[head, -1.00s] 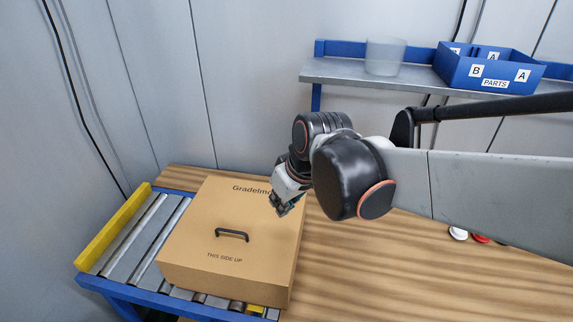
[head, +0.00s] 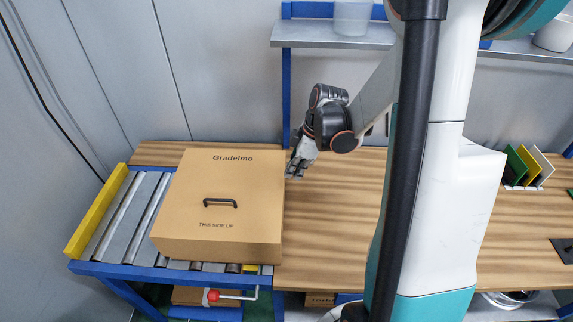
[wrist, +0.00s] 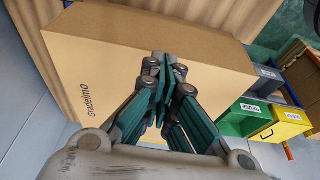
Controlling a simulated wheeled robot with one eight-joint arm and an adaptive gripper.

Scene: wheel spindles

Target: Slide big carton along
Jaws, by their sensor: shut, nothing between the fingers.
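The big carton (head: 238,183) is a closed brown box with a black handle on top and "Gradelmo" and "THIS SIDE UP" printed on it. It sits upright on the roller conveyor (head: 122,215), with its right edge near the wooden table. My gripper (head: 290,176) is at the carton's right side, near its far right corner. Whether it touches is unclear. In the wrist view the carton (wrist: 110,70) fills the area beyond the fingers. My gripper's fingers (wrist: 166,64) are closed together in front of the carton, with nothing between them.
A yellow stop bar (head: 97,212) lines the conveyor's left end, with a few bare rollers beside the carton. The wooden table (head: 335,230) is clear right of the carton. A shelf (head: 330,36) with a clear container (head: 351,16) is above. A red-knobbed lever (head: 213,295) is below the conveyor.

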